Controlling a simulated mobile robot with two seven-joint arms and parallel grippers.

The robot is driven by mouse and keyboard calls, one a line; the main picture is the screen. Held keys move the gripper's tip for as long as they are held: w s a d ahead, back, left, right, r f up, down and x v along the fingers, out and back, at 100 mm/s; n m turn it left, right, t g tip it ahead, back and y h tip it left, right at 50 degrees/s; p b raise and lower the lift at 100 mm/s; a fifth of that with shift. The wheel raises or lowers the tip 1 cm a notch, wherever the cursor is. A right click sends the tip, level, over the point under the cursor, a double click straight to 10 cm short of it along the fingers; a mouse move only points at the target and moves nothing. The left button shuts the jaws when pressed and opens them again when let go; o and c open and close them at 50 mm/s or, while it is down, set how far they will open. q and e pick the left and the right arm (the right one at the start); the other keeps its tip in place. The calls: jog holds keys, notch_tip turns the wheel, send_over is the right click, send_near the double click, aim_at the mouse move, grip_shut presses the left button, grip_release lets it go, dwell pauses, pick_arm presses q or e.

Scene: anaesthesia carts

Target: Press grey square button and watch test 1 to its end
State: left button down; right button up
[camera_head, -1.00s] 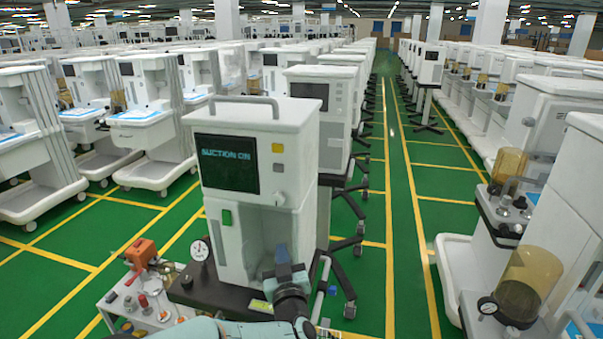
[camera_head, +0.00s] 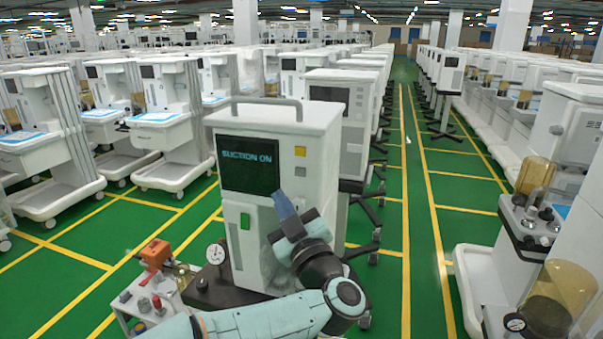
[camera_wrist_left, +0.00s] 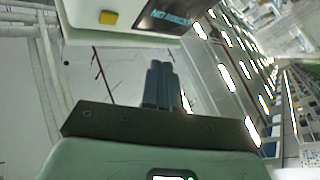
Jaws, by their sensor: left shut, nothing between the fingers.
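The white machine (camera_head: 330,170) stands in front of me with a dark screen (camera_head: 245,165) reading "SUCTION ON". Right of the screen are a yellow square button (camera_head: 300,151) and, below it, the grey square button (camera_head: 300,171). The yellow button also shows in the left wrist view (camera_wrist_left: 108,17); I cannot make out the grey one there. My left gripper (camera_head: 281,200) is shut and empty, its blue-grey fingers pointing up, below and slightly left of the grey button. I cannot tell whether it touches the panel. Its fingers show mid-picture in the left wrist view (camera_wrist_left: 161,84). My right gripper is not in view.
A green switch (camera_head: 245,221) is on the machine's front, left of my arm. A round gauge (camera_head: 215,254) is at its lower left, beside a small cart with an orange device (camera_head: 155,254). Rows of white carts stand on both sides, with an open green aisle (camera_head: 411,200) between.

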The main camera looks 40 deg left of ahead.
aim_at(300, 172)
pick_arm(q)
jog(key=w+a+p, duration=0.1)
jog(key=w, duration=0.1)
jog(key=w+p, duration=0.2)
jog(key=w, duration=0.1)
jog(key=w+a+p, duration=0.1)
jog(key=w, duration=0.2)
jog(key=shift+w+a, duration=0.2)
jog(key=shift+a, duration=0.15)
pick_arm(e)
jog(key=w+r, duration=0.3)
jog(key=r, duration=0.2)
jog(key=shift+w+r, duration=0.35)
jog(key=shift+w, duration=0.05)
pick_arm(q)
jog(key=shift+w, duration=0.15)
dwell(0.8)
jog(key=shift+w+a+p, duration=0.1)
jog(key=shift+w+p, duration=0.2)
jog(key=shift+w, duration=0.05)
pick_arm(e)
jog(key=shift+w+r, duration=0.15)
